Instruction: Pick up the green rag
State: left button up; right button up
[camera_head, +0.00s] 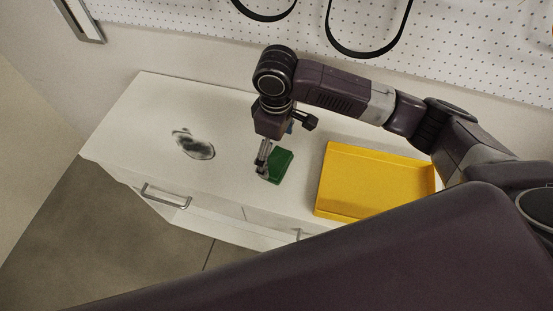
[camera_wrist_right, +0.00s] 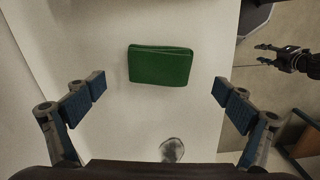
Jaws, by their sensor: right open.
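The green rag (camera_head: 283,165) lies folded in a flat rectangle on the white cabinet top, left of the yellow tray. In the right wrist view the rag (camera_wrist_right: 160,65) is fully visible, slightly above the middle of the picture. My right gripper (camera_head: 263,170) points down over the cabinet at the rag's left side and hides part of it in the head view. In the wrist view its two blue-padded fingers (camera_wrist_right: 159,88) are wide apart, one each side of the rag, with nothing between them touching. My left gripper (camera_wrist_right: 270,56) shows small at the upper right, its fingers apart and empty.
A yellow tray (camera_head: 375,180) sits on the cabinet top (camera_head: 125,130) to the right. A dark stain (camera_head: 193,145) marks the top at left; that area is otherwise clear. Drawers with metal handles (camera_head: 166,197) face the floor. A white pegboard (camera_head: 440,45) rises behind.

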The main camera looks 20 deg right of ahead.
aim_at(277, 161)
notch_tip(277, 161, down, 4)
jog(key=shift+s+d+r+p, duration=0.1)
jog(key=shift+s+d+p, duration=0.05)
jog(key=shift+p, duration=0.4)
jog(key=shift+f, duration=0.55)
jog(key=shift+c, duration=0.8)
jog(key=c, duration=1)
pick_arm(q)
jog(key=s, duration=0.1)
jog(key=s+r, duration=0.1)
jog(key=shift+s, duration=0.3)
